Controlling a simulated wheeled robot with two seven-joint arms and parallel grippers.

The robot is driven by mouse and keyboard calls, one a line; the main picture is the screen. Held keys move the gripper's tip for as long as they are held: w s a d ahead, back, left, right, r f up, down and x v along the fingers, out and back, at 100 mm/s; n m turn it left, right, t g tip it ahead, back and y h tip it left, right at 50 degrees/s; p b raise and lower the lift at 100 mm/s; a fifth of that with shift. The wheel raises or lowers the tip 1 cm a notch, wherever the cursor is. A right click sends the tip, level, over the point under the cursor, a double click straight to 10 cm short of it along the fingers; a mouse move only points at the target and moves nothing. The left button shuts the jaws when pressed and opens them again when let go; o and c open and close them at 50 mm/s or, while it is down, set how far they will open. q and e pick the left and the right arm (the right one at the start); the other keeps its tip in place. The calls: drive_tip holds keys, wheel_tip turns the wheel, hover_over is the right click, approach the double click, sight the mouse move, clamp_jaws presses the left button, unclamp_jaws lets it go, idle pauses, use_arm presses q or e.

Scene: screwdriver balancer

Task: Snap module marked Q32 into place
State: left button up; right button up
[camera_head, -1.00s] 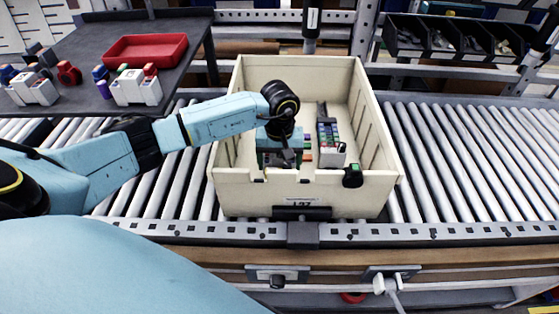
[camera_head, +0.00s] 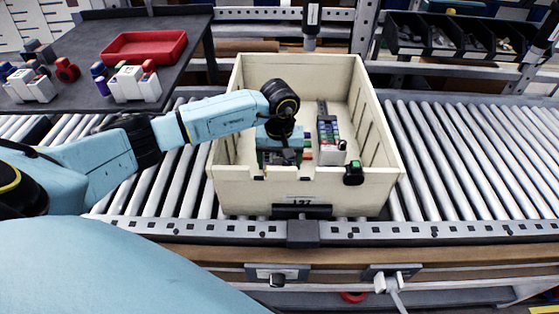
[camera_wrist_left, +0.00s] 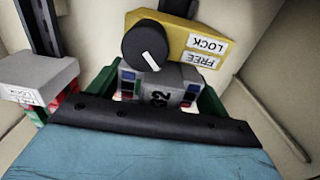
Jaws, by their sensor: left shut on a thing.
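My left gripper (camera_head: 283,156) is down inside the cream crate (camera_head: 230,187), in its left part. In the left wrist view its blue body with a black edge (camera_wrist_left: 150,120) fills the bottom. Just beyond that edge is a grey module (camera_wrist_left: 178,82) with dark print ending in "2"; the rest of the mark is hidden. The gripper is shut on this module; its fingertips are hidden. Green parts (camera_wrist_left: 208,106) flank the module. Behind it is a yellow plate (camera_wrist_left: 200,40) with a black knob (camera_wrist_left: 146,46) and the labels LOCK and FREE. My right gripper is not in view.
A rail with several modules (camera_head: 328,132) stands right of my gripper in the crate. A grey labelled block (camera_wrist_left: 38,80) is close on the left in the wrist view. The crate walls surround the gripper. The crate stands on a roller conveyor (camera_head: 455,165). A red tray (camera_head: 145,47) is on the dark table.

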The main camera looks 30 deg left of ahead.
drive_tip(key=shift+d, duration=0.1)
use_arm(q)
drive_tip(key=o, duration=1.1)
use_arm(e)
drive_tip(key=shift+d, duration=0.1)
use_arm(q)
drive_tip(key=shift+r, duration=0.1)
wheel_tip(320, 180, up, 4)
drive_tip(key=p, duration=0.3)
drive_tip(key=shift+r, duration=0.1)
wheel_tip(320, 180, up, 8)
drive_tip(key=p, duration=0.4)
drive_tip(key=shift+r+p, duration=0.45)
drive_tip(key=shift+r, duration=0.05)
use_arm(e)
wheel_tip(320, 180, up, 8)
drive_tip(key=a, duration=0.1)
